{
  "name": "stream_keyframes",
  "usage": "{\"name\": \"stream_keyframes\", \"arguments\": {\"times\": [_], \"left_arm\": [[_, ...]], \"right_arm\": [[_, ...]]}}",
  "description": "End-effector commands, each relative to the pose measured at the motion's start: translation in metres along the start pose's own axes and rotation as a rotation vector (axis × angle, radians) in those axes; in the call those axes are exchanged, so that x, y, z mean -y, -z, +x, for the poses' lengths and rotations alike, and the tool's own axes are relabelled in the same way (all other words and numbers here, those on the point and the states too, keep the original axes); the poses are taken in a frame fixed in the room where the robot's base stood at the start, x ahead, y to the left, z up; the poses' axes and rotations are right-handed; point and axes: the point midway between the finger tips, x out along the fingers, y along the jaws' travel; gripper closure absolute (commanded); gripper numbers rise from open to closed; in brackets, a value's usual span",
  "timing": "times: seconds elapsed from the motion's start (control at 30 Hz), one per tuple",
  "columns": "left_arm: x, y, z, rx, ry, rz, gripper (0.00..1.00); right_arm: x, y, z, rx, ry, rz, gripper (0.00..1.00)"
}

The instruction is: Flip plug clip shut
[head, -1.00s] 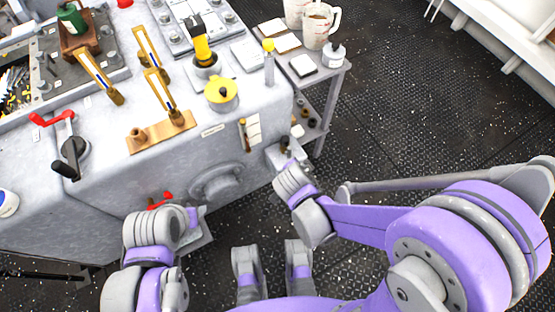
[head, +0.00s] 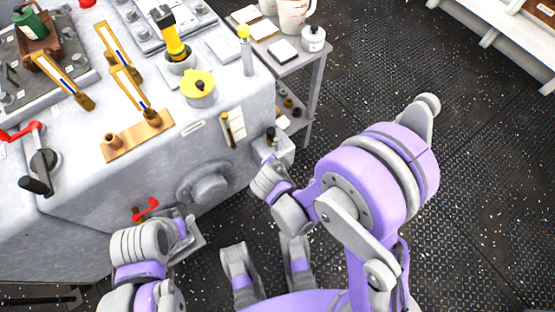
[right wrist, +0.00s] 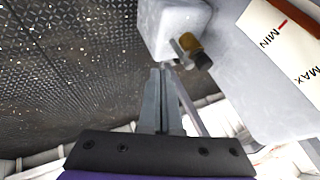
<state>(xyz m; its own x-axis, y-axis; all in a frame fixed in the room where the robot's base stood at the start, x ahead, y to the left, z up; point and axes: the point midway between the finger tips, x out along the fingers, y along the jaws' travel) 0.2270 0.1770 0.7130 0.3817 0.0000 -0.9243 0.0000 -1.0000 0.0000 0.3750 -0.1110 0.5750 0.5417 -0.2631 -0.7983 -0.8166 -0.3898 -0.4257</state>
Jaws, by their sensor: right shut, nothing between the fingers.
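A pale grey box (right wrist: 172,28) juts from the console's side in the right wrist view. A brass-and-dark plug (right wrist: 190,47) with a small metal piece at its end sits at the box's lower right corner. A thin grey rod (right wrist: 190,100) slants from near the plug down to the right; I cannot tell whether it is the clip. My right gripper (right wrist: 162,72) is shut and empty, its tips just below the plug, contact unclear. In the head view the box (head: 287,147) and dark plug (head: 271,135) show beyond my right wrist.
A gauge plate marked MIN and MAX (right wrist: 298,45) is close right of the plug. A side table (head: 312,68) holds jugs. The deck at right is open.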

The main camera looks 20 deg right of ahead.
Motion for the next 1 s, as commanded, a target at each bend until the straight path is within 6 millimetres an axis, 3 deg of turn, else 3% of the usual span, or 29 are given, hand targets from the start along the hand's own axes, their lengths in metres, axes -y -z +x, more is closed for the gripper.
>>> {"name": "stream_keyframes", "arguments": {"times": [0.03,0.3,0.4,0.6,1.0], "left_arm": [[0.0,-0.002,0.008,0.003,0.0,0.0,0.5],[0.0,-0.008,0.027,0.009,0.0,0.0,0.5],[0.0,-0.007,0.025,0.008,0.0,0.0,0.5],[0.0,-0.007,0.027,0.009,0.0,0.0,0.5],[0.0,-0.007,0.027,0.009,0.0,0.0,0.5]], "right_arm": [[-0.002,-0.001,0.015,-0.001,-0.003,0.002,1.0],[-0.002,-0.001,0.072,-0.001,-0.002,0.002,1.0],[0.016,0.0,0.075,0.0,0.0,0.0,1.0],[0.032,0.0,0.083,0.0,0.0,0.0,1.0],[0.035,0.0,0.084,0.0,0.0,0.0,1.0]]}}
